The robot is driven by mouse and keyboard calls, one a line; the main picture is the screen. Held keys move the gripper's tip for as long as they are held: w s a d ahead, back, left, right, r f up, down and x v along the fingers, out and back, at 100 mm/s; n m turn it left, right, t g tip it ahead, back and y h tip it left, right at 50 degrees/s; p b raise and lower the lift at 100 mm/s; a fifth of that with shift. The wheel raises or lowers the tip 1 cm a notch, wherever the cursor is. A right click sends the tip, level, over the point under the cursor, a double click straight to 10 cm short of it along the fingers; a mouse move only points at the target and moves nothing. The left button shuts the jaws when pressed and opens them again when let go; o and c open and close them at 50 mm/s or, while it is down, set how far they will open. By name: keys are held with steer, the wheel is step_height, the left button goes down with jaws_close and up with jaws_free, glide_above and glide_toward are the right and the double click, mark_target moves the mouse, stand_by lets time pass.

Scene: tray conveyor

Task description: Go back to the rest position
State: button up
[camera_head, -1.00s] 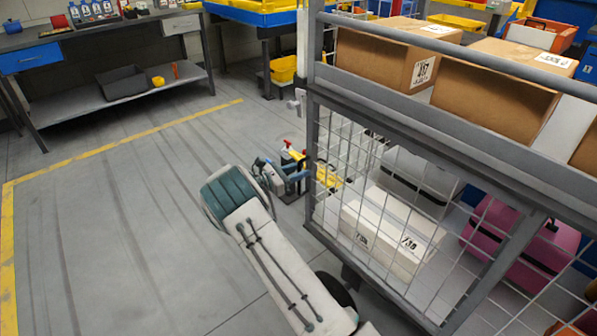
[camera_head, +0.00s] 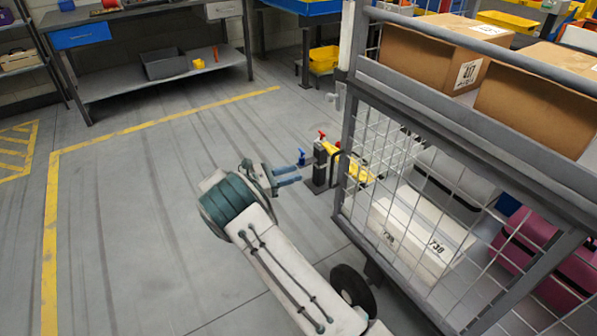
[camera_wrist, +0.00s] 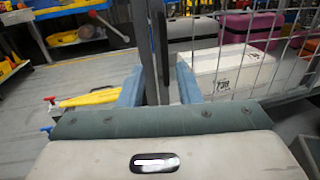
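My gripper (camera_head: 287,175) is low and in front of my body, left of the wire cage trolley, with its blue fingers pointing right. In the wrist view its two blue fingers (camera_wrist: 158,86) stand well apart. Grey upright posts (camera_wrist: 160,50) show between and beyond them. I see nothing held between the fingers. A dark upright piece (camera_head: 320,166) stands just past the fingertips in the head view; I cannot tell whether they touch.
The wire cage trolley (camera_head: 349,125) fills the right side, with cardboard boxes (camera_head: 433,58) on top and a white box (camera_head: 420,236) inside. A yellow object (camera_head: 357,170) lies beside its post. A workbench (camera_head: 140,14) stands at the back left. Open floor lies to the left.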

stand_by(0.4)
steer(key=s+d+r+m+g+y+p, duration=0.3)
steer(key=s+d+r+m+y+p, duration=0.15)
steer(key=s+d+r, duration=0.4)
steer(key=s+d+r+m+g+y+p, duration=0.35)
steer(key=s+d+r+m+p, duration=0.2)
steer(key=r, duration=0.65)
steer(key=s+r+m+t+y+p, duration=0.2)
steer(key=s+r+m+y+p, duration=0.2)
steer(key=s, duration=0.7)
steer(key=s+a+r+m+t+y+p, duration=0.1)
steer(key=s+r+m+y+p, duration=0.4)
steer(key=s+r, duration=0.6)
steer(key=s+m, duration=0.1)
steer(key=m, duration=0.1)
steer(key=shift+s+a+r+m+t+p, duration=0.2)
steer(key=shift+m+t+p, duration=0.1)
steer(key=shift+m+t, duration=0.1)
